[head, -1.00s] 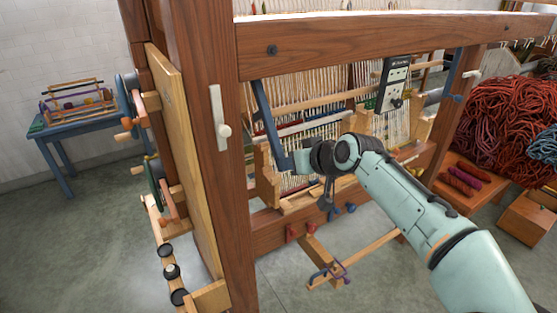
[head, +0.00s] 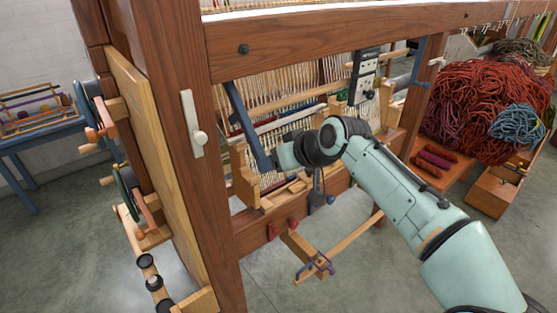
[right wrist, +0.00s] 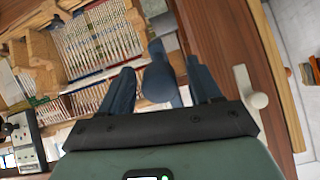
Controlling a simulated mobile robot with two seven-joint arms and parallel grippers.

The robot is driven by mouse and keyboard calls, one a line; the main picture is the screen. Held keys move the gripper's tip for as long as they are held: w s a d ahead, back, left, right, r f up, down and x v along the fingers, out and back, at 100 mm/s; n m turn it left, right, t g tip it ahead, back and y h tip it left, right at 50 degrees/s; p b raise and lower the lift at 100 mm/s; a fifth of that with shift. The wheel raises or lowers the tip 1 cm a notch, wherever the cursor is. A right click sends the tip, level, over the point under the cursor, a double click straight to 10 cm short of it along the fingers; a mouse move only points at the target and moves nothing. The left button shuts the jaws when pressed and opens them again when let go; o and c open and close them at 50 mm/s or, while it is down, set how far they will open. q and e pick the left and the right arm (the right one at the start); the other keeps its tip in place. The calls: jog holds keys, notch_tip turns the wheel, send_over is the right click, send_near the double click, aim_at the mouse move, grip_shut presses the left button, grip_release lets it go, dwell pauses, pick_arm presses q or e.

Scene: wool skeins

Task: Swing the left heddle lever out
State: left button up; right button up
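The left heddle lever (head: 246,125) is a blue bar hanging from the loom's upper beam, just right of the near left post. My right arm reaches in from the right, with its gripper (head: 278,160) at the lever's lower end. In the right wrist view, a blue part of the lever (right wrist: 158,78) lies between the two dark blue fingers of my right gripper (right wrist: 162,85). Gaps show on both sides, so the gripper is open around it. The head view partly hides the fingertips behind the gripper body. My left gripper is not in view.
The wooden post (head: 190,150) with a white handle (head: 193,124) stands close left of the lever. Heddles and warp threads (head: 290,95) lie behind it. A control box (head: 364,78) hangs to the right. Red wool skeins (head: 475,105) are piled at far right.

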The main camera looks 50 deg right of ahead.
jog(key=shift+r, duration=0.1)
jog(key=shift+s+r, duration=0.2)
jog(key=shift+s, duration=0.05)
jog(key=v, duration=1.2)
jog(key=shift+s+a+r, duration=0.15)
jog(key=shift+s+r, duration=0.05)
jog(key=shift+s, duration=0.1)
